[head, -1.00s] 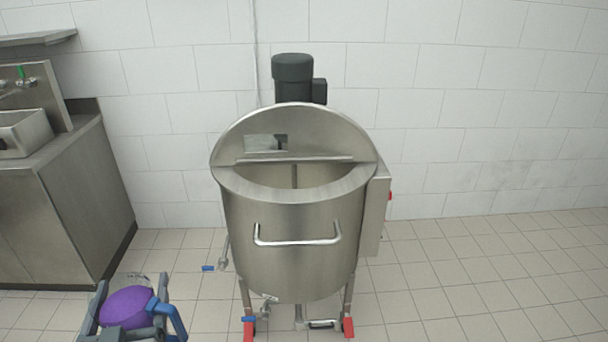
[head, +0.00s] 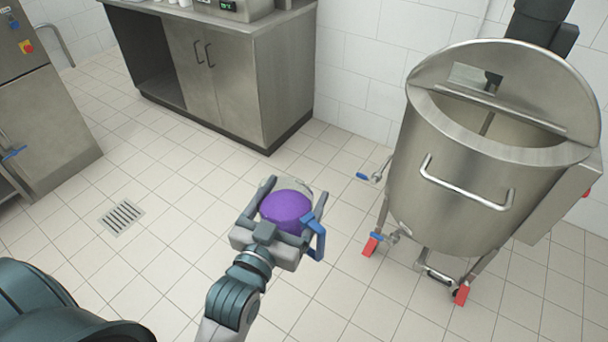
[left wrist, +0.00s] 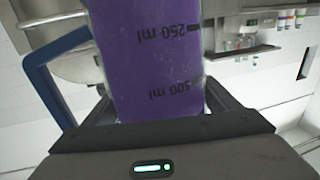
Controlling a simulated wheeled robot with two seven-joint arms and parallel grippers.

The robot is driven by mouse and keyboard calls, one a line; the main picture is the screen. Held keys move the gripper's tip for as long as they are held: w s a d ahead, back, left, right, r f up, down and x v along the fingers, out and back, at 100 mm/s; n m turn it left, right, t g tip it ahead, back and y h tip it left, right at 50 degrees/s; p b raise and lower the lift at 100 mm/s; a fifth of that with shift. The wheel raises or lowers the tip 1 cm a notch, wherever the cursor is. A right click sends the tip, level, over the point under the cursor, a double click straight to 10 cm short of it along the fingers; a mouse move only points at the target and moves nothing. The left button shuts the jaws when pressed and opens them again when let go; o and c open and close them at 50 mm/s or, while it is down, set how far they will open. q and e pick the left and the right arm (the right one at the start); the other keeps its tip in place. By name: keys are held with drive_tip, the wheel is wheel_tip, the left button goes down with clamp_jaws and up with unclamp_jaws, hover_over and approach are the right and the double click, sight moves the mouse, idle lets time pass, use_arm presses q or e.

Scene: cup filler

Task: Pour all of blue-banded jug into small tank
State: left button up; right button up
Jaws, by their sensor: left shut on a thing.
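A clear jug (head: 286,207) with purple liquid and a blue handle is between the fingers of my left gripper (head: 292,200), which is shut on it. The jug is held over the floor in the middle of the head view, left of the tank and apart from it. In the left wrist view the jug (left wrist: 145,60) shows purple behind 250 ml and 500 ml marks that appear upside down. The steel tank (head: 465,195) stands on legs at the right, its top partly covered by a raised lid, with an opening in front. My right gripper is not in view.
A steel cabinet (head: 230,85) stands along the back wall, left of the tank. A steel machine (head: 40,100) is at the far left. A floor drain (head: 121,217) lies at the left. A blue-handled valve (head: 372,176) sticks out of the tank's left side. Tiled floor between is clear.

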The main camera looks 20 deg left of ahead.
use_arm(q)
drive_tip(key=shift+s+f, duration=0.2)
drive_tip(key=shift+s, duration=1.25)
